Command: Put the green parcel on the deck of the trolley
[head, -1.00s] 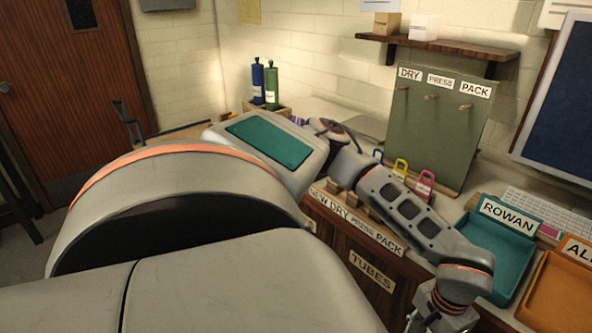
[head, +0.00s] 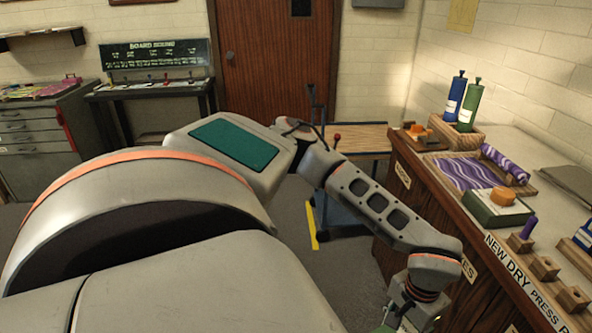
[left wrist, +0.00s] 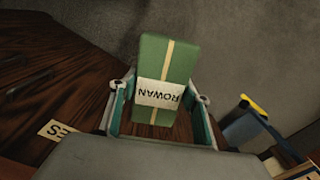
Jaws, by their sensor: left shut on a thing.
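The green parcel (left wrist: 165,65) has a pale strap and a white ROWAN label, upside down in the left wrist view. My left gripper (left wrist: 158,108) is shut on it, with one finger on each side. In the head view the left gripper (head: 402,312) is at the bottom edge, mostly cut off, beside the wooden counter. The trolley (head: 338,212) stands beyond my arm, with a wooden deck (head: 362,138), a blue frame and a dark upright handle. My arm hides part of it. The parcel is apart from the deck. My right gripper is out of view.
The wooden counter (head: 425,200) on the right holds a purple marbled tray (head: 463,172), a green box (head: 497,209) and bottles. A yellow strip (head: 312,226) lies low by the trolley. A door (head: 270,75) and a drawer cabinet (head: 35,150) stand behind.

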